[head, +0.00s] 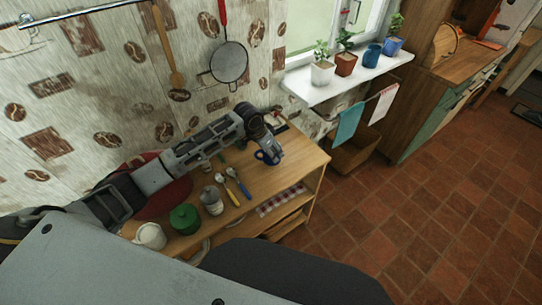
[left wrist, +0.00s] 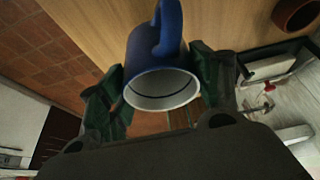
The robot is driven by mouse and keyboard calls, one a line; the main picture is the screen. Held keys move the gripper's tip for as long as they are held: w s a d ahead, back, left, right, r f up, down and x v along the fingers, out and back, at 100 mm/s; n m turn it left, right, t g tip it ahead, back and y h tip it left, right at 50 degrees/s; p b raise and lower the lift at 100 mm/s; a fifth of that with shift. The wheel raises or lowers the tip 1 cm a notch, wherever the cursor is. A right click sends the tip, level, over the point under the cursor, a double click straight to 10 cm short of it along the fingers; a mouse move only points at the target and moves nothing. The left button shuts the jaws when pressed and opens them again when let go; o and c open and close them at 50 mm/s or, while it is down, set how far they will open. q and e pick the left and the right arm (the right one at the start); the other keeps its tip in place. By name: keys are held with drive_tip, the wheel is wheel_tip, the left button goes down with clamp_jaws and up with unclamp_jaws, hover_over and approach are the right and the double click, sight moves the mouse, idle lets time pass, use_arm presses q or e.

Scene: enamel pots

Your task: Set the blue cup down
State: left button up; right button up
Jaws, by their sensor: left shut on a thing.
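The blue cup (head: 262,157) is over the right part of the wooden counter (head: 297,158) in the head view, at my left gripper (head: 270,152). In the left wrist view the cup (left wrist: 157,60) shows its white inside and rim, with the handle on its upper side. The green fingers of my left gripper (left wrist: 160,90) press on both sides of the cup. I cannot tell whether the cup's base touches the counter. My right gripper is not in view.
Two spoons (head: 238,182), a metal can (head: 212,200), a green pot (head: 185,218) and a white pot (head: 150,236) stand left of the cup on the counter. A white windowsill (head: 345,80) with potted plants is at the back. Bare wood lies right of the spoons.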

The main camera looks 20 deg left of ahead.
use_arm(q)
drive_tip(key=shift+f, duration=1.8)
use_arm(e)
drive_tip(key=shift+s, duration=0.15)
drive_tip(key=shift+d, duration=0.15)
use_arm(q)
drive_tip(key=shift+f, duration=0.1)
drive_tip(key=o, duration=1.2)
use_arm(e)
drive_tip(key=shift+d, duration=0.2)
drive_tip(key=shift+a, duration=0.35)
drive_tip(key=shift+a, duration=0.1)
